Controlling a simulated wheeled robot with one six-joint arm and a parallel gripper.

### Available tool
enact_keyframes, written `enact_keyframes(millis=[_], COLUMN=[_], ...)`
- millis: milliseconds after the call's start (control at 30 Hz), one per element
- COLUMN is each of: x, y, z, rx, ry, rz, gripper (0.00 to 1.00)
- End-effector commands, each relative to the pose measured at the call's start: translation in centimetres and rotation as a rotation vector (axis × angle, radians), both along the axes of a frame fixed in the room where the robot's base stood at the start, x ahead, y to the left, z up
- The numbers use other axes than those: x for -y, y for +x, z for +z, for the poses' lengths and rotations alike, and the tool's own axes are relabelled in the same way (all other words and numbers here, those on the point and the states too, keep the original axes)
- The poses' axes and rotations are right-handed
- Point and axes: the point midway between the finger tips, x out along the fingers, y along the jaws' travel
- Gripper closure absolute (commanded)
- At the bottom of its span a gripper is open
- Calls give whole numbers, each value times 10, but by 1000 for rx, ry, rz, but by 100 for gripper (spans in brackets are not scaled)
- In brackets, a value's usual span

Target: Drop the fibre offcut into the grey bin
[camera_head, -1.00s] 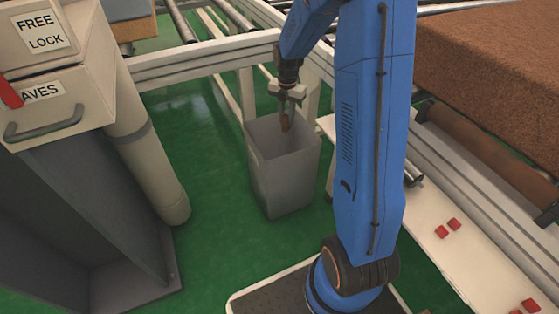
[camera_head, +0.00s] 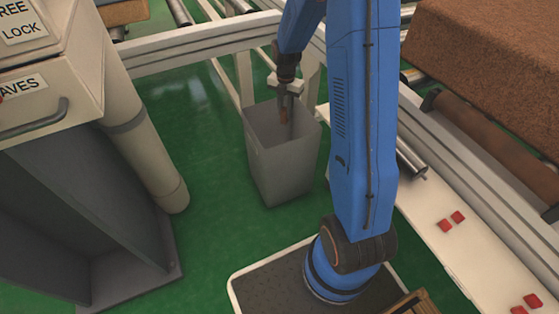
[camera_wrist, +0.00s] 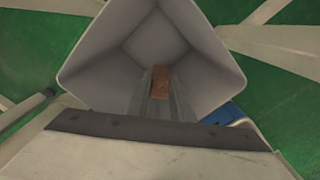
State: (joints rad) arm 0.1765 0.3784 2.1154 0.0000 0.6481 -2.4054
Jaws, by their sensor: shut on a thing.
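The grey bin (camera_head: 285,170) stands on the green floor left of my blue arm, open at the top. In the wrist view its pale inner walls (camera_wrist: 205,60) open out below my gripper. The brown fibre offcut (camera_wrist: 161,82) is between the two fingers of my gripper (camera_wrist: 160,90), which is shut on it. In the head view my gripper (camera_head: 287,110) points down into the bin's mouth, and the offcut (camera_head: 284,115) shows at the level of the rim. How deep it sits is hard to tell.
A conveyor frame (camera_head: 205,50) runs close behind the bin. A cream cabinet (camera_head: 50,60) with a thick pipe (camera_head: 145,150) stands at left. A brown fibre block (camera_head: 490,60) lies at right, above a white ledge (camera_head: 430,200) with several red pieces. Green floor is clear left of the bin.

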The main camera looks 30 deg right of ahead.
Motion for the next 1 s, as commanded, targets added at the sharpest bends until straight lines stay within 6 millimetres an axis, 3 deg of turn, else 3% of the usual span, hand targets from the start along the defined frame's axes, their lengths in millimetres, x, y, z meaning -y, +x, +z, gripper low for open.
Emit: enact_keyframes(millis=[300, 333, 400, 767, 1000], x=[0, 0, 0, 0, 0], y=[0, 0, 0, 0, 0], z=[-2, -2, -2, 1, 32], rx=[0, 0, 0, 1, 3], ry=[0, 0, 0, 0, -1], rz=[0, 0, 0, 0, 0], gripper=[100, 74, 58, 57, 57])
